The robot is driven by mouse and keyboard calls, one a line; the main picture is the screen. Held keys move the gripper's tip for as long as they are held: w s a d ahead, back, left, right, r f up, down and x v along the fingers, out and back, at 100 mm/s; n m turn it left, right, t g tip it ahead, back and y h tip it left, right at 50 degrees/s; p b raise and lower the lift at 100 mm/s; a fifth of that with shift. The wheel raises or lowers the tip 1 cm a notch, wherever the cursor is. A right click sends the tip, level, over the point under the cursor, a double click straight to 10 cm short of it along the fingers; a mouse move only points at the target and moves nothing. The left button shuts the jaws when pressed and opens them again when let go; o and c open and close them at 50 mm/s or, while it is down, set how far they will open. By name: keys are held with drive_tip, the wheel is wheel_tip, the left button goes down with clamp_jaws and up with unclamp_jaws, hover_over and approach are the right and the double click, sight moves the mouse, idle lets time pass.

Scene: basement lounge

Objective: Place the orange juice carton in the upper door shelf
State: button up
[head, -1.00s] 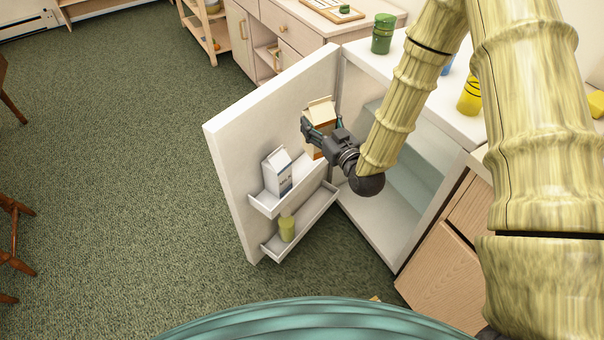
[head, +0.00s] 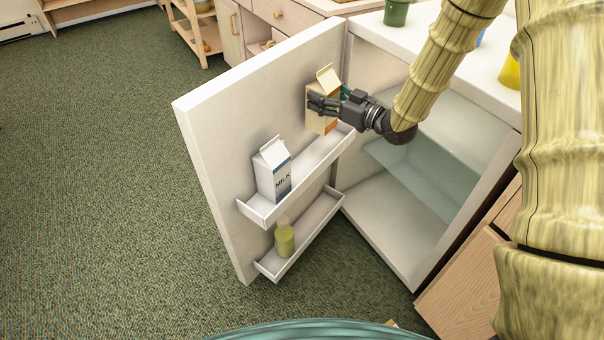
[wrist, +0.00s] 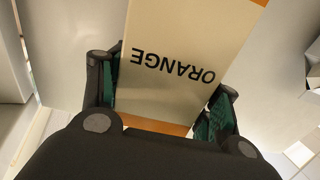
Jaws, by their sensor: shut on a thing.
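The orange juice carton (head: 321,123) is cream with an orange band and a gable top. My gripper (head: 326,104) is shut on it. In the wrist view the carton (wrist: 185,65), marked ORANGE, sits between the two fingers of my gripper (wrist: 165,95). The upper door shelf (head: 318,165) is a white tray on the inside of the open fridge door (head: 235,130). The carton appears upright over the far right end of this shelf. I cannot tell whether its base touches the shelf.
A milk carton (head: 272,172) stands at the near left part of the upper shelf. The upper shelf is bare between the milk and the orange carton. A glass shelf (head: 425,155) crosses the fridge interior.

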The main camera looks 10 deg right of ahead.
sight(324, 124)
drive_tip(key=shift+w+d+f+b, duration=0.25)
drive_tip(key=shift+w+f+b, duration=0.1)
drive_tip(key=shift+f, duration=0.25)
wheel_tip(324, 124, down, 5)
drive_tip(key=shift+d+r+b, duration=0.1)
drive_tip(key=shift+d+b, duration=0.05)
drive_tip(key=shift+b, duration=0.6)
drive_tip(key=shift+f+b, duration=0.55)
drive_tip(key=shift+f, duration=1.6)
drive_tip(key=shift+f, duration=0.2)
drive_tip(key=o, duration=1.6)
drive_tip(key=shift+c, duration=0.2)
